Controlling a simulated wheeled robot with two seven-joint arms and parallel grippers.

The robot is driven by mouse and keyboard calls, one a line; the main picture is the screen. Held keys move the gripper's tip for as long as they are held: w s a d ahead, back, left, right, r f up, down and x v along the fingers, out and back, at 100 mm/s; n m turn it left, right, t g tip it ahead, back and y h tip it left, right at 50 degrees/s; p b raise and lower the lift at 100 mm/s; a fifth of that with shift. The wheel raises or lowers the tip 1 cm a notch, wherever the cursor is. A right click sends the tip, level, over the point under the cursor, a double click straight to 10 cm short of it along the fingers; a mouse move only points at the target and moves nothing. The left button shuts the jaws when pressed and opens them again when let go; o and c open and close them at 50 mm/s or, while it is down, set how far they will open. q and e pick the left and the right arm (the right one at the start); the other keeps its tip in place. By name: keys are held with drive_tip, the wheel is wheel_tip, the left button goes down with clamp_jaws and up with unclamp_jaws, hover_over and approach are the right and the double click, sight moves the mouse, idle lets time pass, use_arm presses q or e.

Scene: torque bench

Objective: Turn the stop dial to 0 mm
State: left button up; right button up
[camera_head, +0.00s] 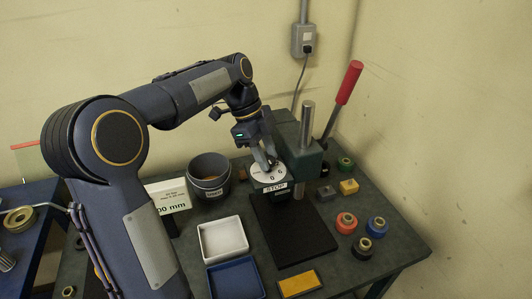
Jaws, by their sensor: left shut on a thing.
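The stop dial (269,174) is a white disc with dark markings on the green press, above a label reading STOP (275,187). A "0" shows near the dial's front edge. My left gripper (268,163) comes down from above and is shut on the middle of the dial, where its fingers hide the grip part. A white sign (170,197) at the left has text ending in "00 mm"; my arm covers part of it. My right gripper is not in view.
The press has a red-handled lever (350,82) and a black base plate (292,228). A dark bin (209,174), a white tray (223,238), a blue tray (235,279) and a yellow pad (298,283) stand nearby. Several coloured spools lie at the right, including a red one (346,222).

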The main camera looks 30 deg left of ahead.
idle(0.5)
use_arm(q)
drive_tip(key=o, duration=1)
drive_tip(key=shift+c, duration=0.2)
drive_tip(key=v, duration=0.8)
